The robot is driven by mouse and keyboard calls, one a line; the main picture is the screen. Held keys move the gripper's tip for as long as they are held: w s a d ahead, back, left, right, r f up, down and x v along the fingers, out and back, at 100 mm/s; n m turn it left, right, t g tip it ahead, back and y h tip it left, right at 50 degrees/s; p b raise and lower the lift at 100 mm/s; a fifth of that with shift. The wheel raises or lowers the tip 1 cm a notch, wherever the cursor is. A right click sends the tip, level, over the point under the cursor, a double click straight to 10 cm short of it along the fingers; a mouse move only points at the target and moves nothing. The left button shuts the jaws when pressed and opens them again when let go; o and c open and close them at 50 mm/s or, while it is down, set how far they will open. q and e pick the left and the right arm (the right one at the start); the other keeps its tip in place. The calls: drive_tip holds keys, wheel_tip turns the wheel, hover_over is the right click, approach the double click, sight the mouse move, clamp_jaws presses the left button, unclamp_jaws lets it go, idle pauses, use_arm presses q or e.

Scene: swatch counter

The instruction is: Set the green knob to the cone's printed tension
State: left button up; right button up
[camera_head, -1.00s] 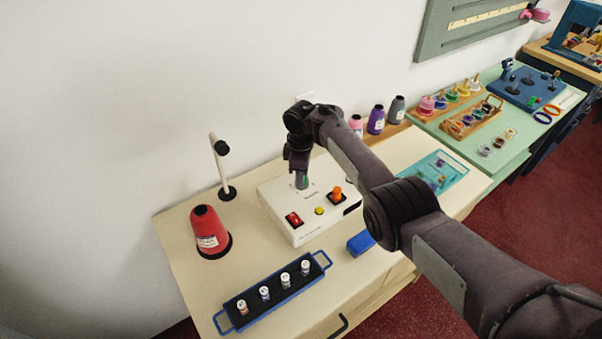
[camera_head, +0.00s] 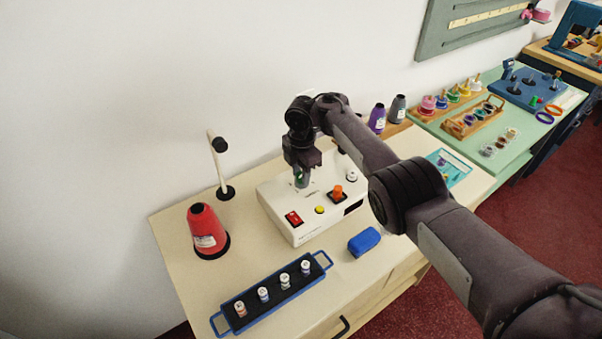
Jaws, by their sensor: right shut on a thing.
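The white machine box (camera_head: 310,225) stands on the counter, with a red switch, a yellow button, an orange knob (camera_head: 337,191) and a white knob on its top. My right gripper (camera_head: 300,181) points down over the box's back left part and is shut on the green knob (camera_head: 299,178), which is mostly hidden by the fingers. The red thread cone (camera_head: 204,229) stands upright left of the box on a dark base. Its white label (camera_head: 206,241) faces me, but its print is too small to read. My left gripper is not in view.
A blue tray (camera_head: 243,324) with several small spools lies in front. A white post (camera_head: 217,162) stands behind the cone. Purple and grey cones (camera_head: 377,118) stand at the back.

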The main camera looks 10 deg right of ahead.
idle(0.4)
drive_tip(key=o, duration=1)
drive_tip(key=shift+c, duration=0.2)
wheel_tip(320, 180, up, 8)
drive_tip(key=shift+d+f, duration=0.1)
